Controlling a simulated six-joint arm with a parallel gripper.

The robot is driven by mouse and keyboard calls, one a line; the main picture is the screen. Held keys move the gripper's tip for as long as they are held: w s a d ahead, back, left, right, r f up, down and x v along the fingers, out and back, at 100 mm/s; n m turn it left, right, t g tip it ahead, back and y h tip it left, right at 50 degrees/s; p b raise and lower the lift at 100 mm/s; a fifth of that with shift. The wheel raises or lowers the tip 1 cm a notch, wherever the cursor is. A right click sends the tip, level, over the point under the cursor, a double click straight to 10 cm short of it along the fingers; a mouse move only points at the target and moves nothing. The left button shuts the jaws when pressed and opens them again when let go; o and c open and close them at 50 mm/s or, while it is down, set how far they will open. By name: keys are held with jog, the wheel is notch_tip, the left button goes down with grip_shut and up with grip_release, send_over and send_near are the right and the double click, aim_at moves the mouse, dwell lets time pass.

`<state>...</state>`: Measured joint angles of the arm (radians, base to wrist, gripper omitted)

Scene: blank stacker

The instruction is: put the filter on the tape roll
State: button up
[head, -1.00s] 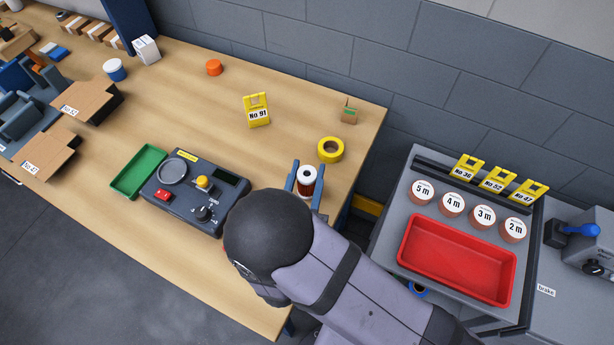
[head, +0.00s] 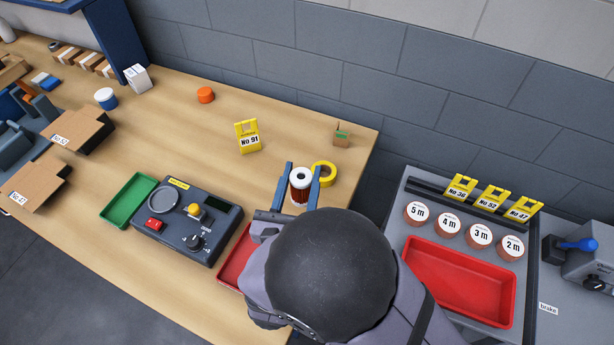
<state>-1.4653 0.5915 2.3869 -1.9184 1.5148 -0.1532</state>
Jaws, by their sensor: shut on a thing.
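The yellow tape roll (head: 325,172) lies flat on the table just behind and to the right of the filter. The filter and the right finger cover part of the roll. Whether they touch it, I cannot tell.
A black-and-grey control box (head: 187,220) and a green tray (head: 128,200) stand to the left. A red tray (head: 235,262) is partly hidden by my arm.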

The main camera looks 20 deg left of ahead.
jog(key=w+d+f+m+h+b, duration=0.1)
jog(key=w+d+f+h+b, duration=0.1)
jog(key=w+d+b, duration=0.15)
notch_tip(320, 180, up, 5)
jog(key=b, duration=0.5)
send_over(324, 171)
jog(key=shift+m+t+h, duration=0.3)
jog(key=shift+a+f+p, duration=0.1)
jog(key=shift+f+p, duration=0.3)
jog(key=shift+f, duration=4.35)
jog(key=shift+f, duration=0.15)
jog(key=o, duration=1.1)
jog(key=shift+o, duration=0.2)
